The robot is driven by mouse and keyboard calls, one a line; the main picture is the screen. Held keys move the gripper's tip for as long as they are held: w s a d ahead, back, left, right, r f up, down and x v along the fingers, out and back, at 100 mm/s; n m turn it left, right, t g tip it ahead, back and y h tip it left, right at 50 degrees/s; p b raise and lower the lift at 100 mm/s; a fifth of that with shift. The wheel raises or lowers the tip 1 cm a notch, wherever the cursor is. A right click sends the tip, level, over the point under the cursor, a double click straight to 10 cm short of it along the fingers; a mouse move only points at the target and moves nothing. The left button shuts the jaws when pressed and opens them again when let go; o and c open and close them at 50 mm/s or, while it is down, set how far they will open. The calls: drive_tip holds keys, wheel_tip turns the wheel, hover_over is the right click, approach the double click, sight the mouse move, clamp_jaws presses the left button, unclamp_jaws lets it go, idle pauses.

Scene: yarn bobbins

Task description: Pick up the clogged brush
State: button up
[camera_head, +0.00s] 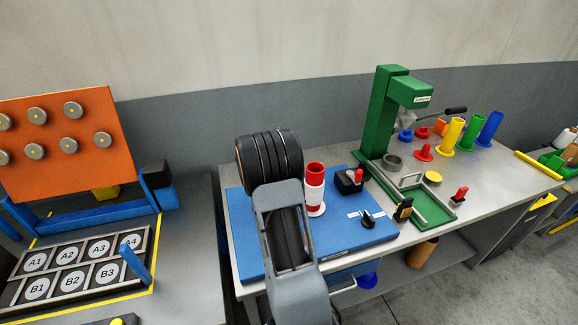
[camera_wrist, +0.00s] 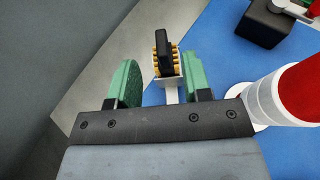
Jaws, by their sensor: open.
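The brush (camera_wrist: 168,62) shows in the wrist view, ahead of and between my fingers. It has a white body, yellow-tan bristles and a dark block-like mass over the bristles. Its pale narrow stem (camera_wrist: 171,95) points toward me. My gripper (camera_wrist: 163,82) has two green pads that stand apart, one on each side of the stem, with nothing visibly clamped. I cannot tell how far the pads are from the brush in depth. In the head view my arm hides the brush and my fingers.
A red and white bobbin (camera_head: 315,190) stands on the blue board (camera_head: 245,235), close to the right of my gripper in the wrist view (camera_wrist: 298,92). A black block (camera_wrist: 262,22) is beyond. A green press (camera_head: 378,115) and colored spools stand farther right.

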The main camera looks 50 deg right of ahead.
drive_tip(key=shift+p+x, duration=1.1)
drive_tip(key=shift+x, duration=2.05)
drive_tip(key=shift+a+f, duration=0.1)
drive_tip(key=shift+f, duration=0.05)
clamp_jaws()
